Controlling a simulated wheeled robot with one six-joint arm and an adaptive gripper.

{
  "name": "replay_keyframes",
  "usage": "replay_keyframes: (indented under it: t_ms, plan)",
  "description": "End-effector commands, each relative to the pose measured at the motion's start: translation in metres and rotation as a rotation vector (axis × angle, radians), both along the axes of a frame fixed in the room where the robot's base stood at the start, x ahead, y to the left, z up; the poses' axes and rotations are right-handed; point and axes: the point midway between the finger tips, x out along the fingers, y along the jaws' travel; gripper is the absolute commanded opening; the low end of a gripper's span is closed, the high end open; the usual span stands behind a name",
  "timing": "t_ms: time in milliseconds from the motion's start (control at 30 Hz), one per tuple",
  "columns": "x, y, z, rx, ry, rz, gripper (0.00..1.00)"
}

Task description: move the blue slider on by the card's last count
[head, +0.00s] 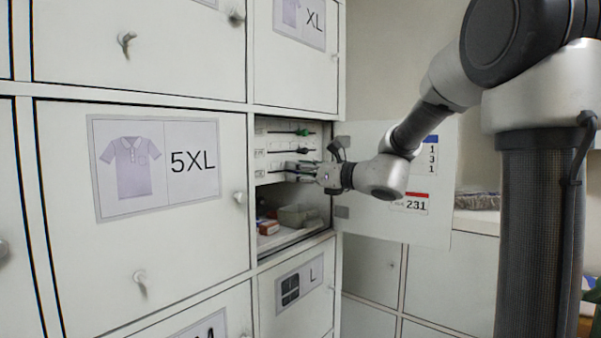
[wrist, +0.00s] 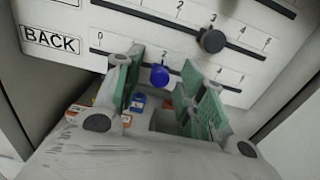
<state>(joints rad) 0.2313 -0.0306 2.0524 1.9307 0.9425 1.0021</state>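In the wrist view the blue slider knob (wrist: 159,75) sits on the lowest slot of a white panel (wrist: 150,28), beside a label reading BACK. In the head view my gripper (head: 318,175) reaches into the open locker and covers the lowest slider. A card (head: 432,158) with a blue top on the open door appears to read 1, 3, 1 downward.
A dark knob (wrist: 212,39) is on the slot above. A green knob (head: 303,132) is on the top slot. A red-topped card (head: 409,203) reads 231. A grey bin (head: 297,215) and small boxes (head: 268,227) lie below the panel. The open door (head: 360,222) stands at right.

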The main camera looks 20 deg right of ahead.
Motion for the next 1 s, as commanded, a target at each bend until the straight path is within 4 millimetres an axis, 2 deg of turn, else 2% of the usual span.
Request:
replay_keyframes:
  t_ms: [67,267,533,800,1000]
  plan:
    - [0.0,0.0,0.0,0.0,0.0,0.0,0.36]
    - [0.0,0.0,0.0,0.0,0.0,0.0,0.0]
    - [0.002,-0.003,0.0,-0.001,-0.001,0.0,0.0]
    - [0.021,-0.03,0.0,-0.001,-0.001,0.0,0.0]
    - [0.021,-0.03,0.0,-0.001,-0.001,0.001,0.0]
